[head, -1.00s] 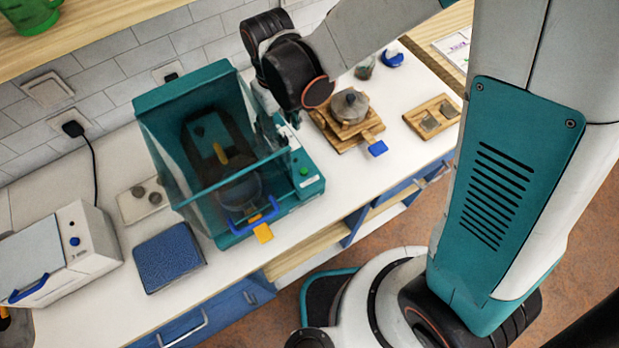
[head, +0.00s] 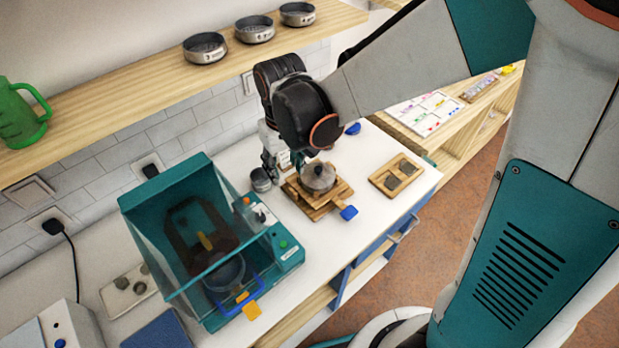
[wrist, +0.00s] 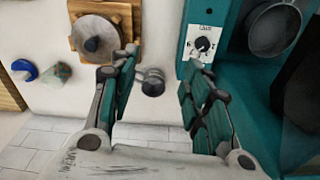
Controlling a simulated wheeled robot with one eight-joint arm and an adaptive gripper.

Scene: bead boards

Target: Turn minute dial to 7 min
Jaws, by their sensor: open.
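A teal machine (head: 205,240) with a clear hood stands on the white counter. Its white panel with a black dial (head: 261,213) is at the right end. In the wrist view the black dial (wrist: 202,44) has marks around it, too small to read, and lies just beyond the right finger. My gripper (wrist: 160,85) is open and empty above the counter. A small grey metal piece (wrist: 152,82) shows between its fingers, below them. In the head view my gripper (head: 275,165) is partly hidden by my wrist, behind the machine's right end.
A lidded grey pot (head: 318,176) on a wooden stand is right of my gripper. A shelf (head: 150,85) with metal bowls and a green jug (head: 20,120) is behind and above.

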